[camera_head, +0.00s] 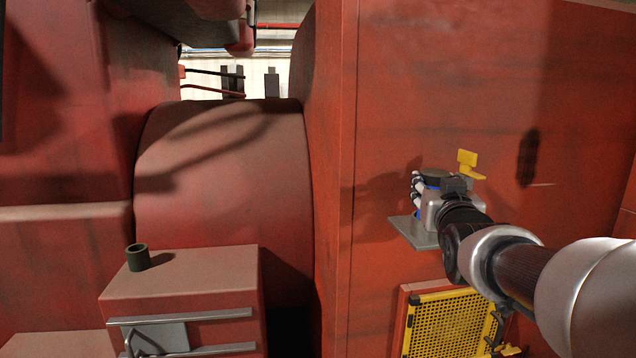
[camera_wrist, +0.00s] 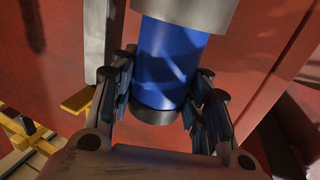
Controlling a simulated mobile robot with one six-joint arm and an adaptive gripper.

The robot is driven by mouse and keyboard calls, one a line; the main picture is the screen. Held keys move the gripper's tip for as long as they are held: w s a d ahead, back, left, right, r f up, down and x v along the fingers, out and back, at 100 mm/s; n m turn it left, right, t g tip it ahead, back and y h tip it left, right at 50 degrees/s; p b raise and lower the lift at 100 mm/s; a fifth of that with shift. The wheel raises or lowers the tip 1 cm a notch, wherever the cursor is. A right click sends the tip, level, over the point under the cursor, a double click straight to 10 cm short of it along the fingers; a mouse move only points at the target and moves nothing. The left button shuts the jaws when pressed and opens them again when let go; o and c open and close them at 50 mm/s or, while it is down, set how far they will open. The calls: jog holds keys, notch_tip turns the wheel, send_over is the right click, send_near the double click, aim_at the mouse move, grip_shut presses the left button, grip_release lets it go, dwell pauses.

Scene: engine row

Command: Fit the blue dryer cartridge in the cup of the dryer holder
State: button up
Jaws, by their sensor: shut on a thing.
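The blue dryer cartridge (camera_wrist: 172,62) is a blue cylinder with a black end, held between the fingers of my gripper (camera_wrist: 164,80) in the wrist view. A silver-grey round part (camera_wrist: 188,8) meets its other end; I cannot tell whether this is the holder's cup or how deep the cartridge sits in it. In the head view my gripper (camera_head: 425,196) is at the right, shut around the cartridge, just above a grey plate (camera_head: 411,232) on the red wall. Only a little blue and a dark top (camera_head: 435,174) show there. The holder's cup is not clearly visible in the head view.
A yellow bracket (camera_head: 467,162) sticks out just above and right of my gripper. A yellow mesh panel (camera_head: 447,325) is below the plate. A dark green open cylinder (camera_head: 137,257) stands on a red cabinet (camera_head: 205,272) at the left, whose top is otherwise clear.

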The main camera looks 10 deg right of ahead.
jog(key=shift+f+b, duration=0.5)
jog(key=o, duration=1.3)
jog(key=v, duration=1.2)
